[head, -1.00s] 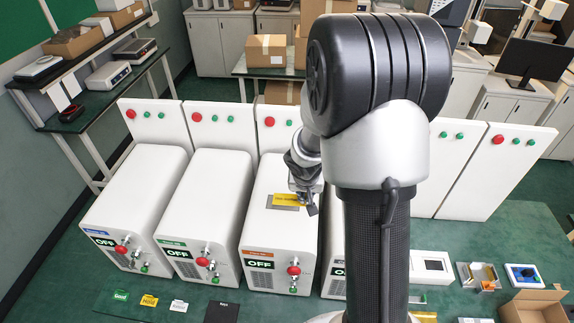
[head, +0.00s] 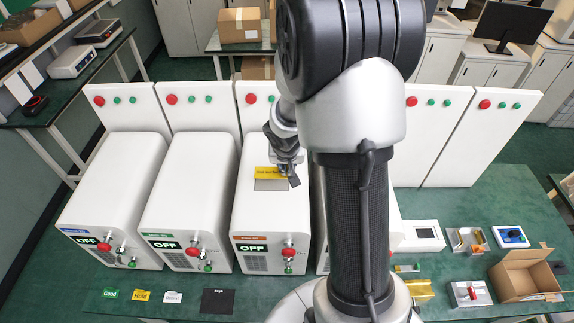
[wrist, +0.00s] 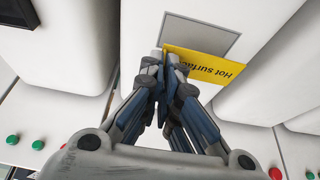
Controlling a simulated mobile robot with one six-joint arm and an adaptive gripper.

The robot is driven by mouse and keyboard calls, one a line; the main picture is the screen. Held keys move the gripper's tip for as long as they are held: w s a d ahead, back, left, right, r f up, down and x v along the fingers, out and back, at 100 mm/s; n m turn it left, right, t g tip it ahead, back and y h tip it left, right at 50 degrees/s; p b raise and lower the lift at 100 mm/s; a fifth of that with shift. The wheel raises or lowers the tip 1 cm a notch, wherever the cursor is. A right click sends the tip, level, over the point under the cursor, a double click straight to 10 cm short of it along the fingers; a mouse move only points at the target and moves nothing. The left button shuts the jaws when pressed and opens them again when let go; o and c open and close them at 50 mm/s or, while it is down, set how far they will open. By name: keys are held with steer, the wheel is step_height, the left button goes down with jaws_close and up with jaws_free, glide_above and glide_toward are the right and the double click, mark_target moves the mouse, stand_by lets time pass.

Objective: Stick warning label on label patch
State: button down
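The yellow warning label (head: 268,172) reads "Hot surface" in the wrist view (wrist: 210,65). My gripper (wrist: 165,62) is shut on one end of it, with the fingers close together; in the head view my gripper (head: 292,172) is at the label's right end. The grey label patch (head: 271,185) is on top of the third white machine from the left. The label overlaps the patch's far edge in the head view and lies slightly turned against the patch (wrist: 195,35) in the wrist view. I cannot tell whether the label touches the machine.
The white machine (head: 257,218) under the label has an OFF display and a red knob on its front. Similar machines stand close on its left. Upright panels with buttons stand behind. My arm hides part of the right side. Small cards (head: 172,297) lie in front.

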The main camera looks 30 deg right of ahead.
steer(key=shift+f+b, duration=2.3)
steer(key=shift+f+b, duration=0.45)
steer(key=shift+b, duration=0.1)
steer(key=c, duration=1.7)
jaws_free()
steer(key=shift+r, duration=0.15)
steer(key=v, duration=1.1)
steer(key=shift+s+a+r, duration=0.1)
steer(key=shift+r, duration=0.3)
steer(key=shift+a, duration=0.1)
